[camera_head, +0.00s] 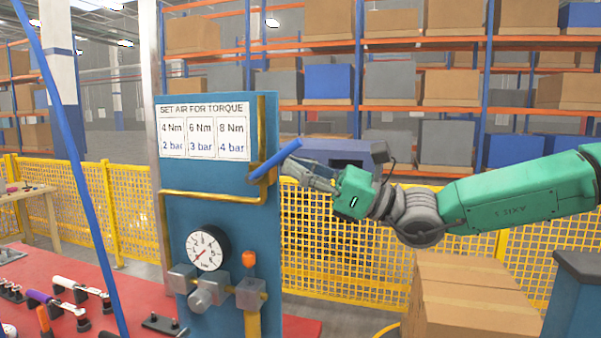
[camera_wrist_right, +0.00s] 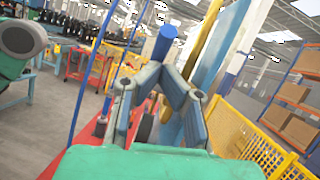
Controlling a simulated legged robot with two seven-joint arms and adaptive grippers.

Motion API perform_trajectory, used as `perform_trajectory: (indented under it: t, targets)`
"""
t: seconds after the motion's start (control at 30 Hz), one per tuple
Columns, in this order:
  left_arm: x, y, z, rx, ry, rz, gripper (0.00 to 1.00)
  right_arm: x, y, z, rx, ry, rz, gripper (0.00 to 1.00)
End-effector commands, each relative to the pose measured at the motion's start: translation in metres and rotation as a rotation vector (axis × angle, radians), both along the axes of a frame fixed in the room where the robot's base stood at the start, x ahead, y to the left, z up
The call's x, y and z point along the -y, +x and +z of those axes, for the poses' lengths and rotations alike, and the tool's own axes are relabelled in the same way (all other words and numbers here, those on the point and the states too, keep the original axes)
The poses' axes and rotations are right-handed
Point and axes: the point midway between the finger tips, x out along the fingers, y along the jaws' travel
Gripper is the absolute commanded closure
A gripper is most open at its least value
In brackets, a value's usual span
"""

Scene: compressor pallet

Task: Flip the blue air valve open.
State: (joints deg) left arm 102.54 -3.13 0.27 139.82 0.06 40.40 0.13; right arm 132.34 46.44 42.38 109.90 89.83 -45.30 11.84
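The blue air valve's handle (camera_head: 275,160) is a bar tilted up to the right, on a brass fitting (camera_head: 262,174) at the right edge of the blue panel (camera_head: 225,210). My right gripper (camera_head: 287,168) comes from the right, its fingertips close beside the handle. In the right wrist view, the handle's blue end (camera_wrist_right: 166,38) stands just beyond the fingertips (camera_wrist_right: 161,72). The fingertips come together there, with no clear gap between them. The handle's lower part is hidden behind them, and I cannot tell whether they touch it. My left gripper is not in view.
A pressure gauge (camera_head: 207,248) and an orange-topped fitting (camera_head: 250,275) sit low on the panel. Brass pipe (camera_head: 205,193) runs across it. A red table (camera_head: 60,265) with tools is at left. A blue hose (camera_head: 75,165) hangs left. Cardboard boxes (camera_head: 470,300) stand lower right.

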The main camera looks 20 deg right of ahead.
Motion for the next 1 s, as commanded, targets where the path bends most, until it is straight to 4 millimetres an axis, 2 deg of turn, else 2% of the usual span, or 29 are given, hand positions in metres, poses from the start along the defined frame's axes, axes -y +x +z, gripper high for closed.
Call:
perform_trajectory:
  t: [0.33,0.57,0.63,0.73,1.0]
  targets:
    - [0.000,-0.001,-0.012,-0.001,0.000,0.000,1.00,-0.009,0.006,0.024,0.005,0.006,0.000,1.00]
    - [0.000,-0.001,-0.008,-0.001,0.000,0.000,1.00,-0.019,0.012,0.039,0.003,0.001,0.001,1.00]
    - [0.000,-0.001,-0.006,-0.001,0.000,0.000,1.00,-0.022,0.013,0.045,-0.027,-0.058,-0.001,1.00]
    - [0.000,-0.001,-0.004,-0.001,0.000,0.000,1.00,-0.027,0.017,0.047,-0.071,-0.117,-0.001,1.00]
    - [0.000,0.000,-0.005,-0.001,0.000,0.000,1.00,-0.036,0.024,0.049,-0.073,-0.108,0.000,1.00]
